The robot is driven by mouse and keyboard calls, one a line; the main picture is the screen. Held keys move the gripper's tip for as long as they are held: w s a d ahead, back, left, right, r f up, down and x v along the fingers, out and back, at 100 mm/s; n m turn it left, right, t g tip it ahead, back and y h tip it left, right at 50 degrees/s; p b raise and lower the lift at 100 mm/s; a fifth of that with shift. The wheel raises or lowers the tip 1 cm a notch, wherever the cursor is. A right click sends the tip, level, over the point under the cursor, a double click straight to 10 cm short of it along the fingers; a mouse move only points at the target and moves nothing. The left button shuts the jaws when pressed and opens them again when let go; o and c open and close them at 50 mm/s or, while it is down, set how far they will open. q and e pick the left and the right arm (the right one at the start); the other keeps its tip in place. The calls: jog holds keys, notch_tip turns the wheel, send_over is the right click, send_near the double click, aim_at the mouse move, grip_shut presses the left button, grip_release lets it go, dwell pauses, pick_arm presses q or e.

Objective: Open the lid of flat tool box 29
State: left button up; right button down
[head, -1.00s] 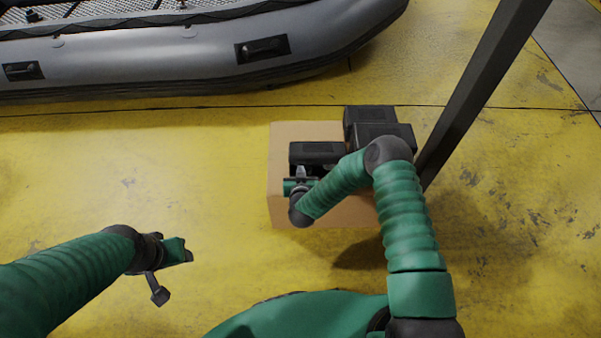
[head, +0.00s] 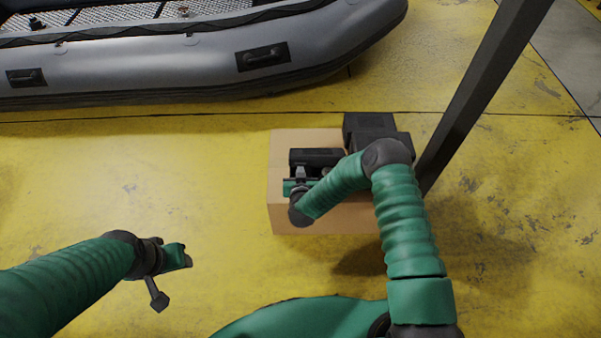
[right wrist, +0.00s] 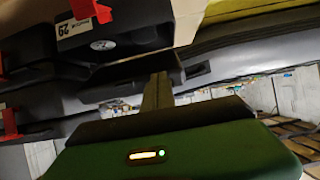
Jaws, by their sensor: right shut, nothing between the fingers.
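A flat black tool box with red latches and a label reading 29 (right wrist: 110,28) shows upside down at the top left of the right wrist view. In the head view a dark flat box (head: 318,156), likely the same one, lies on a brown carton. My right gripper (head: 301,172) is shut and empty at its near left side; my arm hides part of it. In the right wrist view the fingers (right wrist: 157,88) are together just below the labelled box; I cannot tell whether they touch it. My left gripper (head: 183,257) hangs empty over the floor, its jaw gap unclear.
The brown carton (head: 335,217) stands on the yellow floor. Another black case (head: 371,126) lies on its right part, near a dark slanted post (head: 480,95). A grey inflatable boat (head: 150,68) lies behind. The floor on the left is clear.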

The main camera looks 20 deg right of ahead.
aim_at(300, 156)
jog(key=shift+w+d+r+p, duration=0.2)
jog(key=shift+w+r+p, duration=0.4)
jog(key=shift+w+r, duration=0.35)
jog(key=shift+r, duration=0.1)
jog(key=shift+w+d+r+p, duration=0.2)
jog(key=shift+w+r, duration=0.25)
jog(key=shift+w, duration=0.05)
jog(key=shift+w+d+r+p, duration=0.15)
jog(key=shift+w+r, duration=0.25)
jog(key=shift+w, duration=0.1)
jog(key=shift+w+d+r, duration=0.2)
jog(key=shift+w+r, duration=0.1)
jog(key=shift+w, duration=0.3)
jog(key=shift+w+d+r, duration=0.15)
jog(key=shift+w+r, duration=0.15)
jog(key=shift+w, duration=0.4)
